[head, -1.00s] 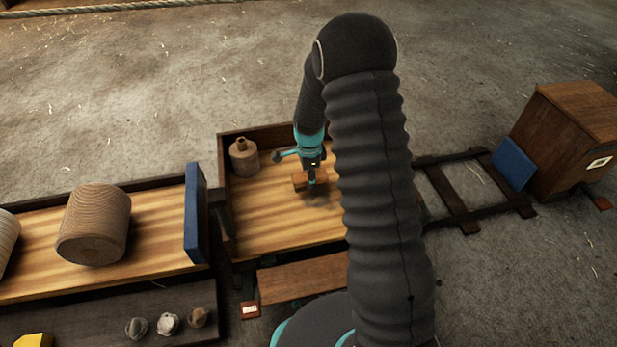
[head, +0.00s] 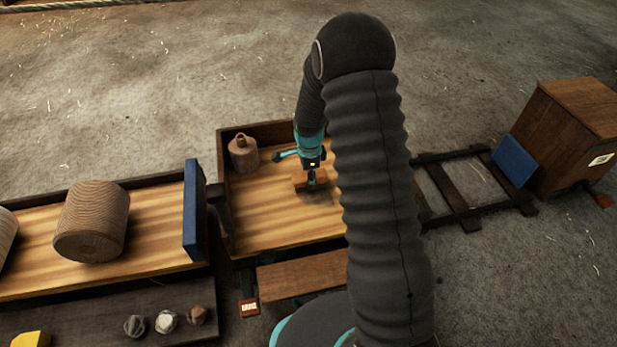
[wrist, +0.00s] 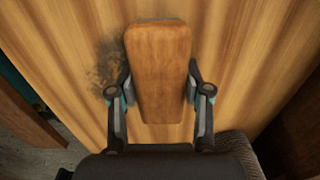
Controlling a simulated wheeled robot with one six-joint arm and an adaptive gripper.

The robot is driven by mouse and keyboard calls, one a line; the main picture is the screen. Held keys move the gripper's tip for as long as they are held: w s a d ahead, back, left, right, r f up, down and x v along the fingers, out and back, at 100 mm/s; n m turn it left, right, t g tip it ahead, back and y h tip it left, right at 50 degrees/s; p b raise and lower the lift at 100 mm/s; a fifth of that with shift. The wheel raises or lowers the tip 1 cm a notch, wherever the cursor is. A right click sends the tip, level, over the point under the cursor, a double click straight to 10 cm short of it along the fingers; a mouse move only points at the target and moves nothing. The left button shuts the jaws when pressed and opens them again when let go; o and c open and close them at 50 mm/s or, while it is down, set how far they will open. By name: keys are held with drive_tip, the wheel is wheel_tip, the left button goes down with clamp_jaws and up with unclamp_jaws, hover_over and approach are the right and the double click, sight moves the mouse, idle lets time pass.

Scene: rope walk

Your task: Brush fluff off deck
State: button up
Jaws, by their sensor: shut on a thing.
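My gripper (head: 311,174) is shut on a wooden brush (wrist: 160,70), with a finger on each side of its block. The brush also shows below the gripper in the head view (head: 302,181). It is over the striped wooden deck (head: 270,222); I cannot tell whether its underside touches the boards. A dark patch of fluff (wrist: 107,70) lies on the deck just left of the brush in the wrist view. In the head view my arm and the brush hide part of the deck, and the fluff is hard to make out there.
A brown jug-like pot (head: 243,152) stands in the deck's back left corner. A blue upright panel (head: 194,210) and a large wound spool (head: 92,222) are to the left. Several small lumps (head: 166,322) lie on a lower board. A wooden box (head: 570,135) stands right.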

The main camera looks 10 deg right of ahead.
sight(324, 212)
drive_tip(key=shift+s+r, duration=0.1)
drive_tip(key=shift+s, duration=3.45)
drive_tip(key=shift+s+b, duration=0.3)
drive_tip(key=shift+s, duration=1.5)
drive_tip(key=shift+d+f, duration=0.2)
drive_tip(key=shift+d, duration=0.7)
drive_tip(key=shift+w+r, duration=0.2)
drive_tip(key=shift+w, duration=3.45)
drive_tip(key=shift+w+f, duration=0.15)
drive_tip(key=shift+w, duration=1.55)
